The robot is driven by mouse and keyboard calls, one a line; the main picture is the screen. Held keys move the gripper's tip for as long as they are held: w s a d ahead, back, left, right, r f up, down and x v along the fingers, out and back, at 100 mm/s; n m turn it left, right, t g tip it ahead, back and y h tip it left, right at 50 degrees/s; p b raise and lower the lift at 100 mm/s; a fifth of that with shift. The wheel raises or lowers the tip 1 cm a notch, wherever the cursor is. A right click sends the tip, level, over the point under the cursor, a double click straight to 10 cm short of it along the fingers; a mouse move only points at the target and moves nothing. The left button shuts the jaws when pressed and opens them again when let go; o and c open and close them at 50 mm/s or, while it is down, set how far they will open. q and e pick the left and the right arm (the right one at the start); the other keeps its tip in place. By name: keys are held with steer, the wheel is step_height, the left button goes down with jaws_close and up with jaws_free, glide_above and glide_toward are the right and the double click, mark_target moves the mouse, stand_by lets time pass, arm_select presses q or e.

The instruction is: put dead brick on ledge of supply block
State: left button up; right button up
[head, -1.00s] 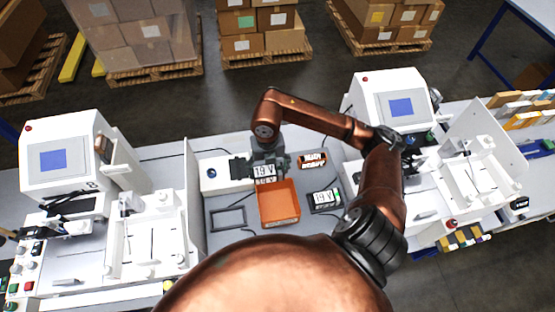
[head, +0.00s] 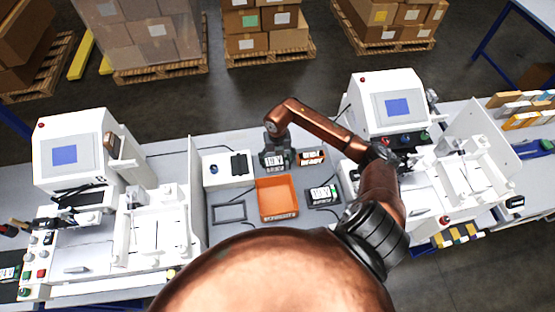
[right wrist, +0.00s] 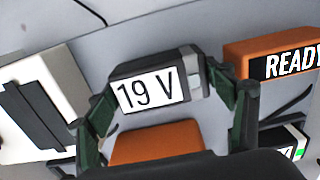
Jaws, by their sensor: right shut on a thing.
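My right gripper (head: 276,153) is shut on a dark brick with a white 19 V label (right wrist: 150,92), held between its two fingers in the right wrist view, with no green showing on it. It is above the table, behind the orange tray (head: 277,215). A second dark brick with a white label and a green strip (head: 322,195) lies right of the tray. A white block with a blue round spot and a black patch (head: 222,180) stands left of the gripper; it may be the supply block, and its ledge is not clear. My left gripper is not in view.
An orange block marked READY (right wrist: 240,62) sits right of the gripper. A dark empty frame (head: 229,212) lies left of the tray. White machines with blue screens stand at left (head: 65,155) and right (head: 398,107). A low divider borders the left side.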

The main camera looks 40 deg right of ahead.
mark_target(278, 161)
steer(key=shift+s+r, duration=0.1)
steer(key=shift+s, duration=0.15)
steer(key=shift+w+f, duration=0.15)
steer(key=shift+f, duration=0.1)
steer(key=o, duration=1.1)
steer(key=shift+c, duration=0.2)
steer(key=shift+o, duration=0.5)
steer(key=shift+r, duration=0.35)
arm_select(q)
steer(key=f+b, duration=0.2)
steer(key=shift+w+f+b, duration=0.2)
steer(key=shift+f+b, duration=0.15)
steer(key=shift+b, duration=0.05)
arm_select(e)
step_height(278, 161, up, 12)
steer(key=shift+f, duration=0.15)
